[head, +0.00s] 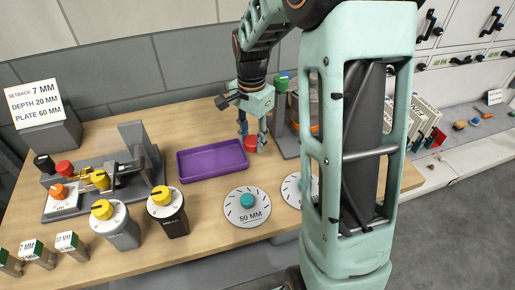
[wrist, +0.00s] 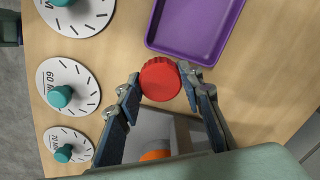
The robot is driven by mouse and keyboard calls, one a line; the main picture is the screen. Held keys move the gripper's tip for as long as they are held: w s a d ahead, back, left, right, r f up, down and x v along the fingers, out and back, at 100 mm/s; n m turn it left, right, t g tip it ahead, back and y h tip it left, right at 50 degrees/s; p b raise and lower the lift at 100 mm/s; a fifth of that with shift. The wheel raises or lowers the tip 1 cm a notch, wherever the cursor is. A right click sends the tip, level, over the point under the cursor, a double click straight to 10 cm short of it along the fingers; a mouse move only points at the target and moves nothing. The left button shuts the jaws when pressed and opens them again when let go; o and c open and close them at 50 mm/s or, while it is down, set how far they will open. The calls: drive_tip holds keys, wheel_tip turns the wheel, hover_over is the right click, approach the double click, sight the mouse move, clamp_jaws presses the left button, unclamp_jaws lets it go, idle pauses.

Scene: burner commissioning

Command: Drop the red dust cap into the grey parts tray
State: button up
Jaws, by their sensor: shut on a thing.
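The red dust cap (wrist: 160,80) is round with a ribbed edge. My gripper (head: 253,136) is shut on it, with one fingertip on each side in the wrist view. In the head view the cap (head: 250,146) shows just below the fingertips, beside the right end of a shallow purple tray (head: 212,160). The cap is outside this tray, whose corner also shows in the wrist view (wrist: 190,42). I cannot tell how high the cap is held. The only tray I can make out is purple, not grey.
A grey stand (head: 286,140) with an orange part is close on the right of my gripper. Round white dials with teal knobs, one marked 50 MM (head: 246,216), lie in front. A clamp fixture (head: 100,180) and yellow-knobbed units (head: 168,210) stand left.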

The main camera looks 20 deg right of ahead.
sight(259, 157)
drive_tip(key=shift+w+d+f, duration=0.2)
drive_tip(key=shift+d+f, duration=0.5)
drive_tip(key=shift+f, duration=0.2)
drive_tip(key=shift+d+f, duration=0.15)
drive_tip(key=shift+f, duration=0.8)
drive_tip(key=shift+d+f, duration=0.1)
drive_tip(key=shift+f, duration=0.8)
drive_tip(key=shift+f, duration=0.25)
drive_tip(key=o, duration=1.4)
drive_tip(key=shift+r, duration=0.15)
drive_tip(key=shift+c, duration=0.2)
